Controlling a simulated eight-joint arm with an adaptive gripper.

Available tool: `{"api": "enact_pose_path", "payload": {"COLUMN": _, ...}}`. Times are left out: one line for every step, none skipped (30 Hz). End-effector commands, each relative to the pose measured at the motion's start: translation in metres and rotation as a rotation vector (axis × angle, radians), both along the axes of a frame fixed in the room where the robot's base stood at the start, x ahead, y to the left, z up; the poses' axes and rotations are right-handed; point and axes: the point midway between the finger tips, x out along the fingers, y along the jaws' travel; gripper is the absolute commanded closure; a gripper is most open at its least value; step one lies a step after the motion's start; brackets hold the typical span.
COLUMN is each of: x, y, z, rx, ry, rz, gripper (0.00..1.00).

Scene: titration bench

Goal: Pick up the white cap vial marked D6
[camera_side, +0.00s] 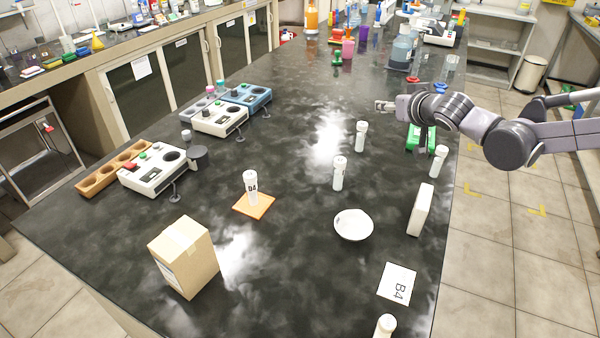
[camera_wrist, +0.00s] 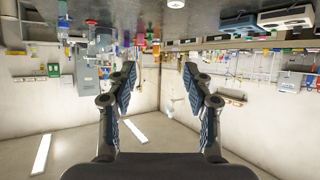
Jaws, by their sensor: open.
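Several white-capped vials stand upright on the dark bench in the side view. One vial (camera_side: 250,188), with a label that looks like D4, stands on an orange square pad (camera_side: 262,207). Others are a middle vial (camera_side: 339,174), a vial farther back (camera_side: 361,137), a vial near the right edge (camera_side: 438,162) and a vial cut off at the bottom (camera_side: 385,327). I cannot read D6 on any of them. My gripper (camera_side: 384,106) is above the bench, near the vial farther back. In the wrist view its fingers (camera_wrist: 158,86) are spread apart with nothing between them.
A white bowl (camera_side: 353,225), a B4 card (camera_side: 397,285), an upright white box (camera_side: 420,210) and a cardboard box (camera_side: 184,257) are in the foreground. White instruments (camera_side: 152,168) and a wooden rack (camera_side: 113,168) line the left. Bottles (camera_side: 402,48) stand behind my gripper.

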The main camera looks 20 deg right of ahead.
Motion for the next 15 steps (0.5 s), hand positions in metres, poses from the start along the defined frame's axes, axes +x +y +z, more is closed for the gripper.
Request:
{"api": "enact_pose_path", "payload": {"x": 0.014, "y": 0.011, "z": -0.007, "rx": 0.002, "ry": -0.028, "rz": 0.009, "gripper": 0.49}}
{"api": "enact_pose_path", "payload": {"x": 0.021, "y": 0.017, "z": -0.011, "rx": 0.006, "ry": -0.047, "rz": 0.014, "gripper": 0.49}}
{"api": "enact_pose_path", "payload": {"x": 0.029, "y": 0.025, "z": -0.017, "rx": 0.009, "ry": -0.069, "rz": 0.02, "gripper": 0.49}}
{"api": "enact_pose_path", "payload": {"x": 0.026, "y": 0.021, "z": -0.03, "rx": 0.008, "ry": -0.063, "rz": 0.015, "gripper": 0.49}}
{"api": "enact_pose_path", "payload": {"x": 0.025, "y": 0.02, "z": -0.041, "rx": 0.009, "ry": -0.063, "rz": 0.014, "gripper": 0.49}}
{"api": "enact_pose_path", "payload": {"x": 0.025, "y": 0.02, "z": -0.055, "rx": 0.009, "ry": -0.062, "rz": 0.014, "gripper": 0.49}}
{"api": "enact_pose_path", "payload": {"x": 0.025, "y": 0.02, "z": -0.064, "rx": 0.009, "ry": -0.062, "rz": 0.014, "gripper": 0.49}}
{"api": "enact_pose_path", "payload": {"x": 0.025, "y": 0.019, "z": -0.073, "rx": 0.009, "ry": -0.062, "rz": 0.014, "gripper": 0.49}}
{"api": "enact_pose_path", "payload": {"x": 0.025, "y": 0.019, "z": -0.084, "rx": 0.009, "ry": -0.062, "rz": 0.014, "gripper": 0.49}}
{"api": "enact_pose_path", "payload": {"x": 0.025, "y": 0.019, "z": -0.091, "rx": 0.009, "ry": -0.062, "rz": 0.014, "gripper": 0.49}}
{"api": "enact_pose_path", "payload": {"x": 0.025, "y": 0.019, "z": -0.097, "rx": 0.009, "ry": -0.061, "rz": 0.014, "gripper": 0.49}}
{"api": "enact_pose_path", "payload": {"x": 0.025, "y": 0.019, "z": -0.103, "rx": 0.009, "ry": -0.061, "rz": 0.014, "gripper": 0.49}}
{"api": "enact_pose_path", "payload": {"x": 0.025, "y": 0.019, "z": -0.107, "rx": 0.009, "ry": -0.061, "rz": 0.014, "gripper": 0.49}}
{"api": "enact_pose_path", "payload": {"x": 0.025, "y": 0.019, "z": -0.11, "rx": 0.009, "ry": -0.061, "rz": 0.014, "gripper": 0.49}}
{"api": "enact_pose_path", "payload": {"x": 0.025, "y": 0.019, "z": -0.113, "rx": 0.009, "ry": -0.061, "rz": 0.014, "gripper": 0.49}}
